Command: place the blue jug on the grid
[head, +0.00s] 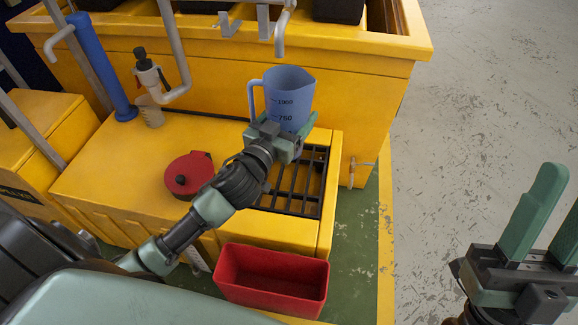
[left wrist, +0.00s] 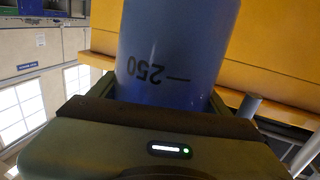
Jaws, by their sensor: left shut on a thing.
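The blue jug (head: 289,98) is upright at the back of the dark grid (head: 300,185), with black volume marks on its side and its handle to the left. My left gripper (head: 284,130) is shut on the jug's lower part and hides some of it. The jug also fills the middle of the left wrist view (left wrist: 175,50), between the fingers. I cannot tell whether its base touches the grid. The grid is set into the yellow bench's right end, partly covered by my left arm. My right gripper (head: 550,235) is open and empty at the right, over the floor.
A red round lid or can (head: 190,172) sits on the yellow bench (head: 110,180). A red bin (head: 270,280) stands in front of the bench. A small beaker (head: 149,112) is under a tap, beside a blue pipe (head: 103,65). A yellow tank wall (head: 350,95) rises behind the grid.

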